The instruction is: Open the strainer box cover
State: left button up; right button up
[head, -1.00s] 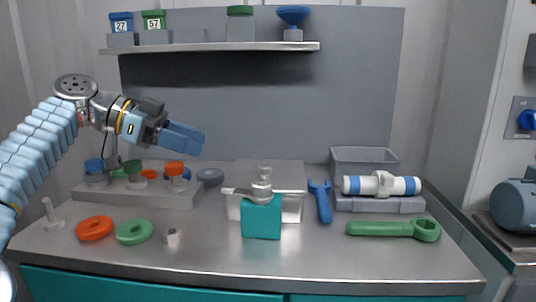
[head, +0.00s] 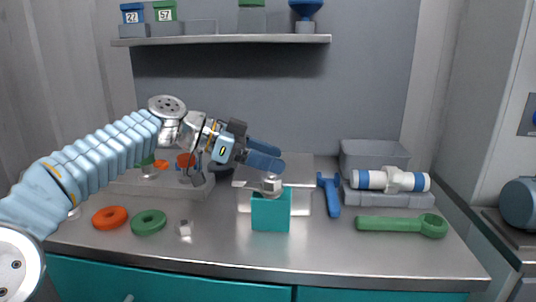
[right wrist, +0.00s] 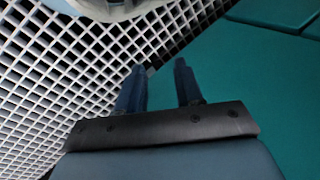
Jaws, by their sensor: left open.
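A pale grey metal box with a flat top (head: 308,172), which looks like the strainer box, stands mid-counter; my left arm and a teal block (head: 270,213) hide part of it. The teal block stands in front of it, with a metal fitting (head: 271,185) on its top. My left gripper (head: 280,158) is open and empty, above the box and the fitting, with its fingers pointing right. I cannot tell whether it touches anything. My right gripper (right wrist: 160,70) shows only in the right wrist view, fingers apart and empty, above a floor grating and beside a teal cabinet front.
A blue tool (head: 329,194), a green wrench (head: 403,225) and a grey bin (head: 375,154) lie to the right, with a white-and-blue cartridge (head: 391,180) in front of the bin. Orange (head: 110,217) and green (head: 149,222) rings lie at the left. The counter's front strip is mostly clear.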

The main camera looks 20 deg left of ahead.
pick_arm(q)
grip_shut()
jog(key=shift+r, duration=0.2)
dwell(0.3)
